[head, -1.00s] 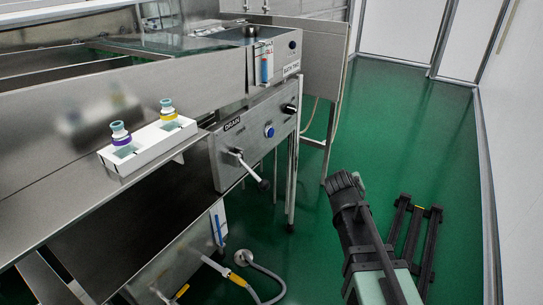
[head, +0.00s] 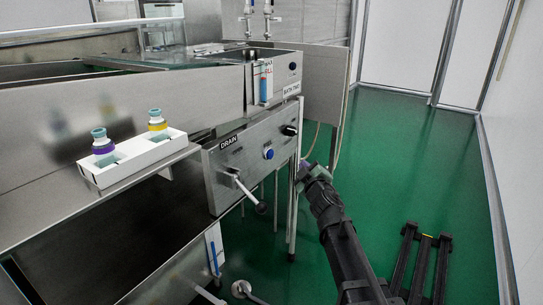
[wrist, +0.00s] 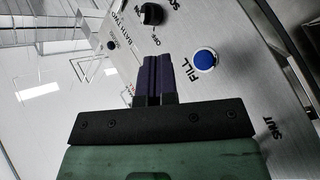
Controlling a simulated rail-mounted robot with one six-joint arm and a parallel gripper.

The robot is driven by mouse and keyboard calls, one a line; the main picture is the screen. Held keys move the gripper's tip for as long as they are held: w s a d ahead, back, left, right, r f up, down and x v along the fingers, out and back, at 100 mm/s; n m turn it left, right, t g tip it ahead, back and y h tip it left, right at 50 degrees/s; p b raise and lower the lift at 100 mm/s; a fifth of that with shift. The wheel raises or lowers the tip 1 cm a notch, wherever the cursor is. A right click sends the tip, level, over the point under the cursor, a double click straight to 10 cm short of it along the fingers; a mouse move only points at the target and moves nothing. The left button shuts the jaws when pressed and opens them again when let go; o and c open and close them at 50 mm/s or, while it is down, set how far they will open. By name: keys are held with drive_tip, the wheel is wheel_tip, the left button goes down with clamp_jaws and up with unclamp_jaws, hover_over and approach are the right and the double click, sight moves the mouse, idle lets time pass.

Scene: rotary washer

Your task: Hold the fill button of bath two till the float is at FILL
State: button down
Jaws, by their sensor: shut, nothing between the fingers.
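The blue FILL button (head: 268,153) sits on the steel front panel below the BATH TWO label. In the wrist view the blue button (wrist: 204,59) shows in its metal ring, right of my fingertips and uncovered. My gripper (wrist: 161,58) is shut with its dark purple fingers side by side and nothing between them. In the head view my gripper (head: 304,172) is right of the panel, apart from the button. The sight gauge (head: 264,82) above the panel has blue and red parts; its float level is too small to read.
A DRAIN lever (head: 245,190) sticks out of the panel left of the button. A black knob (head: 289,130) is at the panel's upper right. A white box (head: 135,158) with two capped bottles stands on the left ledge.

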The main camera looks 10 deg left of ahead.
drive_tip(key=w+a, duration=0.3)
drive_tip(key=a, duration=0.4)
drive_tip(key=shift+w+a, duration=0.25)
drive_tip(key=shift+w, duration=0.05)
drive_tip(key=shift+a, duration=0.1)
idle(1.6)
drive_tip(key=shift+w+a, duration=0.2)
drive_tip(key=shift+a, duration=0.1)
drive_tip(key=shift+w+a, duration=0.15)
drive_tip(key=shift+a, duration=0.2)
idle(2.4)
drive_tip(key=shift+d, duration=0.1)
idle(0.5)
drive_tip(key=shift+s+d, duration=0.35)
drive_tip(key=shift+d, duration=0.25)
drive_tip(key=shift+s+d, duration=0.35)
drive_tip(key=shift+d, duration=0.4)
drive_tip(key=shift+s+d, duration=0.35)
drive_tip(key=shift+d, duration=0.45)
drive_tip(key=shift+s+d, duration=0.35)
drive_tip(key=shift+d, duration=0.4)
